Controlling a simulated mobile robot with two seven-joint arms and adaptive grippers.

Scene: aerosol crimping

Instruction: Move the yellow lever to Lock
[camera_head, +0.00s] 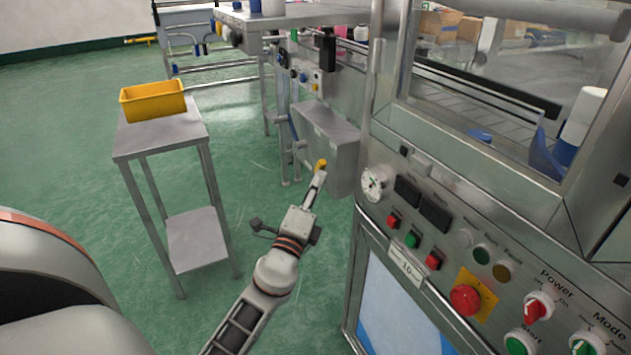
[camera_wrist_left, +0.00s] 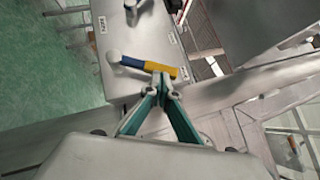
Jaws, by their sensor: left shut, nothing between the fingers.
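The yellow lever (camera_wrist_left: 155,70) shows in the wrist view as a short yellow bar with a blue section and a pale round end, in front of a grey metal box (camera_wrist_left: 145,35). A small yellow patch, seemingly the lever (camera_head: 321,164), shows at my fingertips in the head view. My left gripper (camera_wrist_left: 163,82) is shut and empty, its tips right at the yellow part; I cannot tell whether they touch it. The small labels on the box (camera_wrist_left: 103,25) are too blurred to read. My right gripper is not in view.
The control panel (camera_head: 455,240) with buttons, a gauge and a red emergency stop stands close to the right of my left arm. A metal stand (camera_head: 160,138) with a yellow bin (camera_head: 153,101) is to the left. Green floor between them is clear.

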